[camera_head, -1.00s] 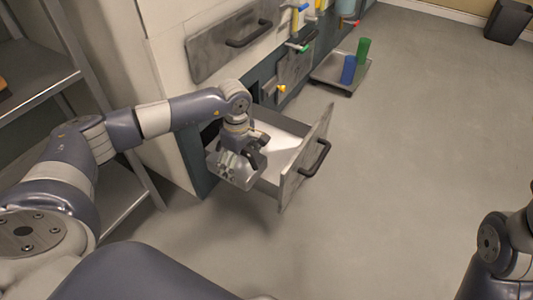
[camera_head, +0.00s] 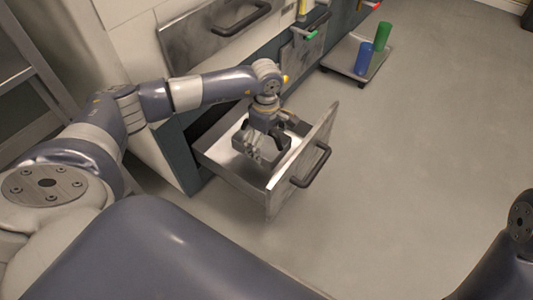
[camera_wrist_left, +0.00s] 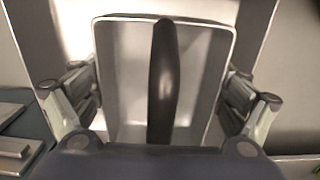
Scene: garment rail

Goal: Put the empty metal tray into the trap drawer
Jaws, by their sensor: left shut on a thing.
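The metal tray (camera_wrist_left: 125,90) is a small grey open box with rounded corners and a light rim. In the wrist view it looks empty, with a dark bar-like handle (camera_wrist_left: 162,75) across its middle. My left gripper (camera_head: 262,140) is shut on the tray, pointing down; its fingers show on both sides in the wrist view, but the exact contact is unclear. The trap drawer (camera_head: 235,178) is pulled open, with a dark handle (camera_head: 313,168) on its front. The tray is within the drawer's walls; whether it touches the floor is hidden. My right gripper is out of frame.
A low wheeled platform (camera_head: 345,60) with a blue cylinder (camera_head: 363,58) and a green cylinder (camera_head: 382,36) stands beyond the drawer. A closed drawer front (camera_head: 205,40) is above. A metal shelf (camera_head: 25,85) stands at left. The floor at right is clear.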

